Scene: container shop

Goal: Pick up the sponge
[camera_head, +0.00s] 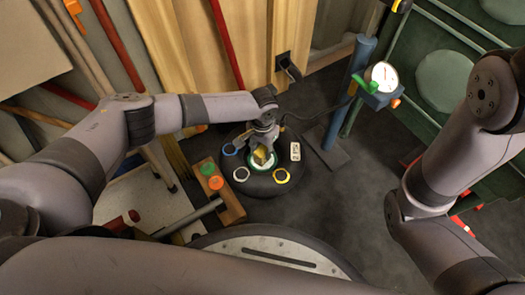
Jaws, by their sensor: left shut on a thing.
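A small yellowish block, which looks like the sponge (261,158), is at the centre of a round black stand. My left gripper (264,152) points down over the middle of the stand and is shut on the block. The fingers cover part of the block, so I cannot tell whether it still touches the stand. My right arm enters at the right edge, but its gripper is out of view.
The black stand (270,187) carries several coloured rings and a white label (295,151). A wooden block (223,199) with green and orange buttons is to its left. A blue post with a round gauge (381,76) stands at right. Dark floor (335,215) is clear between.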

